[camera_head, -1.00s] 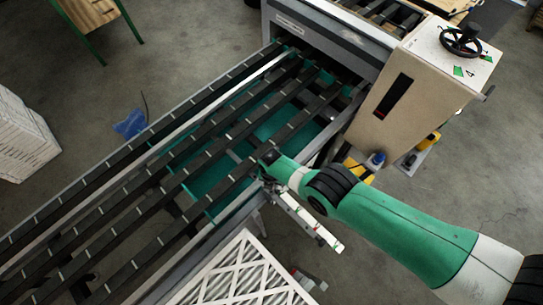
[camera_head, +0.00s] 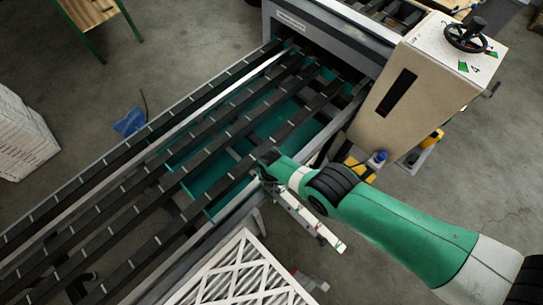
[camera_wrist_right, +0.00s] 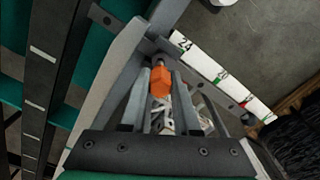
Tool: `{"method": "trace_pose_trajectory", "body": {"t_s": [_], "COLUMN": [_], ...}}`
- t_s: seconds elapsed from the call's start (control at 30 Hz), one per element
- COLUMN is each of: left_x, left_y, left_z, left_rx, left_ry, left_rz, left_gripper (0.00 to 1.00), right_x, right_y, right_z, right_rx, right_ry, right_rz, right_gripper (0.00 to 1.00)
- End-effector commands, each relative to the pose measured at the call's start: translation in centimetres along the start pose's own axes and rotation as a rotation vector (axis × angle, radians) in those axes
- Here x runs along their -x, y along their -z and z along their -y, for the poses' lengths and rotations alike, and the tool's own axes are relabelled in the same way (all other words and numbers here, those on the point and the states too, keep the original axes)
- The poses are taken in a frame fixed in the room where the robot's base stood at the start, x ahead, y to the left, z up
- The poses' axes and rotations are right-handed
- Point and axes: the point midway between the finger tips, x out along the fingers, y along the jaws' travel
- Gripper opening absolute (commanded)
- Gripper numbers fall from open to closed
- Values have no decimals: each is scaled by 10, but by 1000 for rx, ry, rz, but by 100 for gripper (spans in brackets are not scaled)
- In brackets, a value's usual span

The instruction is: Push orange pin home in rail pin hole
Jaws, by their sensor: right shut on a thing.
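The orange pin (camera_wrist_right: 160,82) has a bright faceted head and sits between my right gripper's fingers in the right wrist view. My right gripper (camera_wrist_right: 161,90) is shut on it. Beyond the head, a short grey part of the pin meets a dark metal bracket at the rail's end. The hole is hidden, so I cannot tell how deep the pin sits. The rail (camera_wrist_right: 215,75) carries a white scale with numbers and slopes down to the right. In the head view my right gripper (camera_head: 267,172) is at the conveyor's near edge, at the upper end of the rail (camera_head: 310,220).
The conveyor (camera_head: 190,150) with dark slats runs diagonally beside my right gripper. A beige machine box (camera_head: 420,80) with a handwheel (camera_head: 466,36) stands at upper right. A white-framed pleated filter (camera_head: 245,280) lies below the rail. Grey floor is open at far right.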

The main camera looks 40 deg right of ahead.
Motion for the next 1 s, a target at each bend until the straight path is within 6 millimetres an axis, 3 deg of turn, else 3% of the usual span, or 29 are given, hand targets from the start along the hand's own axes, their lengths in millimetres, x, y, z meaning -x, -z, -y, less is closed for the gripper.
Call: {"method": "trace_pose_trajectory", "body": {"t_s": [0.53, 1.0], "left_x": [1, 11], "left_y": [-1, -10], "left_z": [0, 0], "left_rx": [0, 0], "left_ry": [0, 0], "left_rz": [0, 0], "left_gripper": [69, 69], "right_x": [-1, -15], "right_y": [0, 0], "right_z": [0, 0], "right_rx": [0, 0], "right_ry": [0, 0], "right_rz": [0, 0], "right_gripper": [0, 0]}}
